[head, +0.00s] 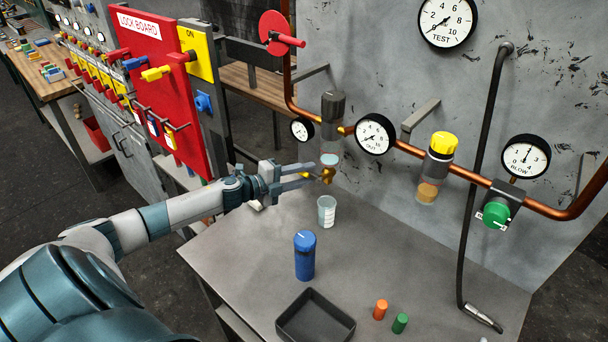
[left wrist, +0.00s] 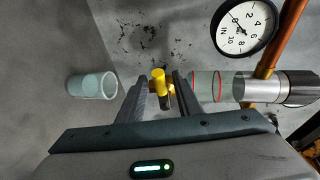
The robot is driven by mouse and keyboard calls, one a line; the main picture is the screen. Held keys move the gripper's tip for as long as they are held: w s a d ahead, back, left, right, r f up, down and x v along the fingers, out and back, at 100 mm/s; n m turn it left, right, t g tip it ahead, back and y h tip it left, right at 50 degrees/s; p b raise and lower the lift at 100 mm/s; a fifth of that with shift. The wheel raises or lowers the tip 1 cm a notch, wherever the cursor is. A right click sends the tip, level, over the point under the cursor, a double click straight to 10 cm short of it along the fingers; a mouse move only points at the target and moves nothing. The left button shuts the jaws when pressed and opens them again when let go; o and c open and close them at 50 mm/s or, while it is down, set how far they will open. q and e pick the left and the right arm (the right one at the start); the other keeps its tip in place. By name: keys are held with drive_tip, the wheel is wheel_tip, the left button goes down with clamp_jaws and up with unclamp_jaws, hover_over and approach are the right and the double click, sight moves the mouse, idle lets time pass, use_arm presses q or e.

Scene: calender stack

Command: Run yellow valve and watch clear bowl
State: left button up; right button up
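The clear bowl (head: 330,160) hangs under a black-capped filter on the copper pipe, with pale bluish liquid inside. In the left wrist view the clear bowl (left wrist: 204,87) lies right of the fingers and shows a red line. The small yellow valve (head: 327,176) is at the bowl's bottom; its yellow knob (left wrist: 158,77) shows in the left wrist view at the fingertips. My left gripper (head: 312,175) is open, its fingers on either side of the valve area; contact cannot be told. My right gripper is not in view.
A clear cup (head: 327,211) stands on the grey bench below the valve. A blue canister (head: 305,256), black tray (head: 315,318), orange plug (head: 380,310) and green plug (head: 400,323) stand nearer. Gauges line the pipe.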

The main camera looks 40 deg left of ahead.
use_arm(q)
drive_tip(key=b+v, duration=0.4)
drive_tip(key=v, duration=1.3)
drive_tip(key=shift+s+b, duration=0.2)
drive_tip(key=shift+b, duration=0.1)
idle(0.3)
drive_tip(key=shift+a, duration=0.1)
idle(0.5)
